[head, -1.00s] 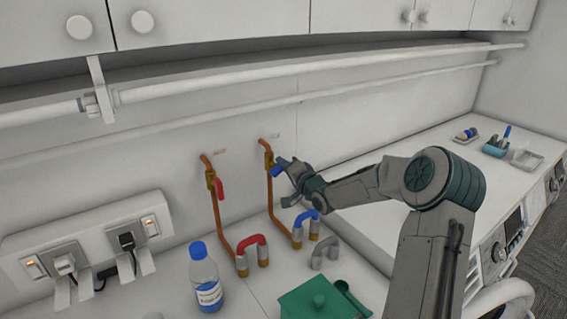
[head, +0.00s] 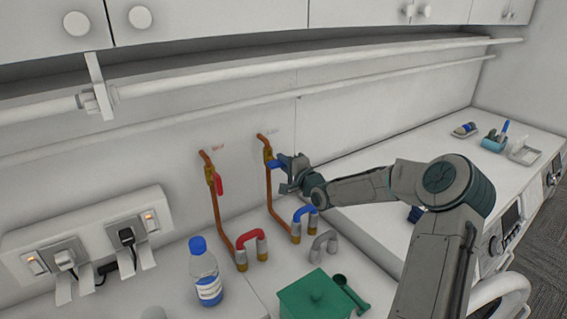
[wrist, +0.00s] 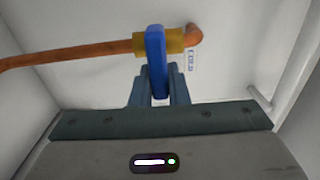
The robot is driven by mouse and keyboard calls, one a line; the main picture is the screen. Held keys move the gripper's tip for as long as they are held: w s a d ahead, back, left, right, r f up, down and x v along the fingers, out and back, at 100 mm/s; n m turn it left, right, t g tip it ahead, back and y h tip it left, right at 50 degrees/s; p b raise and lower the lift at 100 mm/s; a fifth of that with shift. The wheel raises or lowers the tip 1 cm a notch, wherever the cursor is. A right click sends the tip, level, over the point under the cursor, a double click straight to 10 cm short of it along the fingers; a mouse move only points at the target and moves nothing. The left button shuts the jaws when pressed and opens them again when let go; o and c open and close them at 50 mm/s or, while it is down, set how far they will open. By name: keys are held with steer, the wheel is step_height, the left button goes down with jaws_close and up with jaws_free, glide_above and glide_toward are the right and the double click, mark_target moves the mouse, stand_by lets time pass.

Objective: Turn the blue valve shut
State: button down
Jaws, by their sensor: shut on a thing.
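The blue valve's lever (head: 272,163) sits on a brass body on the right copper pipe (head: 269,190) against the back wall. My gripper (head: 284,164) comes from the right and is shut on the blue lever. In the wrist view the lever (wrist: 155,45) stands across the pipe and its brass body (wrist: 179,40), with its lower end between my gripper's two fingers (wrist: 159,80). The fingers hide part of the lever in the head view.
A red valve lever (head: 219,184) hangs along the left copper pipe. Below are red (head: 253,238), blue (head: 304,212) and grey (head: 324,242) bent pipes. A bottle (head: 205,275) and green lidded box (head: 316,297) stand in front. The right counter is largely clear.

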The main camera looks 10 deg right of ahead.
steer(key=c, duration=1.4)
jaws_free()
steer(key=b+v, duration=0.3)
steer(key=v, duration=1.1)
